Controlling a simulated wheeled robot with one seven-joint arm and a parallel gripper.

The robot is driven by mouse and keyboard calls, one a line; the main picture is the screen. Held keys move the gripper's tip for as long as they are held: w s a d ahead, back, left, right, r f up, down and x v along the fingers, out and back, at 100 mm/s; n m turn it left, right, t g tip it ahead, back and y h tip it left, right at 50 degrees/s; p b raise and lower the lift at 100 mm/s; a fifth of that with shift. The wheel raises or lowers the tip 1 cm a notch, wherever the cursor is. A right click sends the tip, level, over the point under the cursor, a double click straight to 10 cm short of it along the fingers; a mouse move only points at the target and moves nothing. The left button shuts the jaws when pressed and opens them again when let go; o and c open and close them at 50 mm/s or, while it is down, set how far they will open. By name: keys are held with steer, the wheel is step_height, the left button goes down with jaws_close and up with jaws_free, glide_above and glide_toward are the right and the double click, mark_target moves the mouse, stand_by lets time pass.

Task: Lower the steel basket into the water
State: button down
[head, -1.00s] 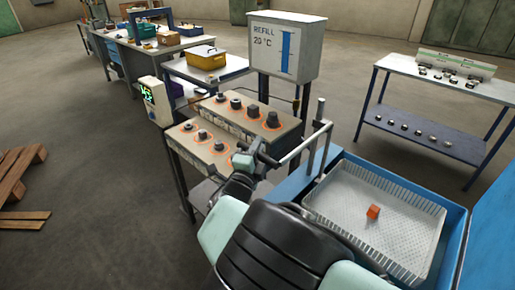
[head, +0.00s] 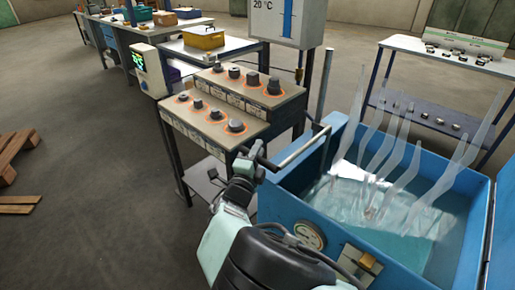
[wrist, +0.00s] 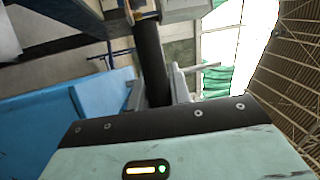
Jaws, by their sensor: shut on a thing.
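The blue tank (head: 345,240) at the right holds greenish water (head: 420,235) with pale steam streaks above it. The steel basket (head: 345,195) shows only as a blurred pale shape under the water surface; its full outline is hidden. The hot billet cannot be made out clearly. My gripper (head: 257,156) is shut on the dark grip of the lift handle (head: 298,152), whose metal bar runs to the post at the tank's left. In the wrist view the dark grip (wrist: 151,55) stands between the fingers of my gripper (wrist: 157,88).
A control stand with several dark pieces on orange rings (head: 215,112) is left of the tank. A gauge (head: 308,235) sits on the tank's front wall. A shelf table (head: 440,62) stands behind the tank. The floor at the left is open, with a wooden pallet (head: 15,150).

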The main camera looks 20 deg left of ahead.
step_height(320, 180, down, 6)
steer(key=b, duration=0.3)
steer(key=shift+s+f, duration=0.15)
steer(key=c, duration=1.3)
jaws_free()
steer(key=shift+r, duration=0.2)
